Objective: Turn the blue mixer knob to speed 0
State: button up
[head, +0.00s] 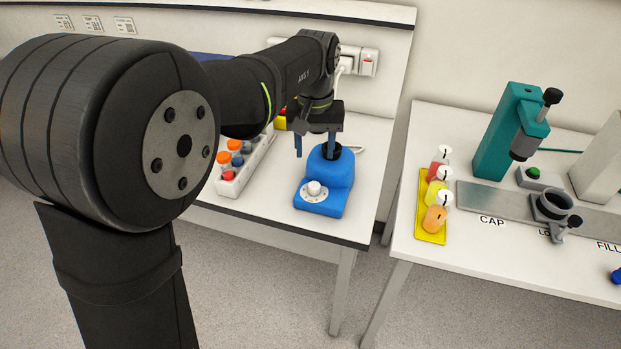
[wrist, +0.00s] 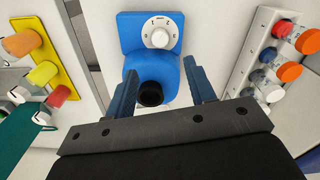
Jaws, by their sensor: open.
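The blue mixer (head: 331,172) stands near the front right corner of the left bench. Its white knob (head: 314,188) sits on a white dial on the low front part. In the wrist view the knob (wrist: 160,38) and the dial marks around it show, but I cannot read the speed it points at. The mixer's black cup (wrist: 150,93) is on its raised back part. My gripper (wrist: 161,85) is open, its two blue fingers on either side of the raised back part and the black cup, apart from the knob. In the head view my gripper (head: 315,150) is above the mixer's back.
A white rack (head: 232,183) with orange-, blue- and red-capped vials stands left of the mixer. On the right bench are a yellow tray (head: 431,237) with juice bottles, a teal press (head: 507,130) and a metal plate. A gap separates the benches.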

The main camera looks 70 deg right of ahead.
aim_at(314, 185)
notch_tip(314, 185, down, 11)
jog(key=shift+r, duration=0.15)
jog(key=c, duration=1)
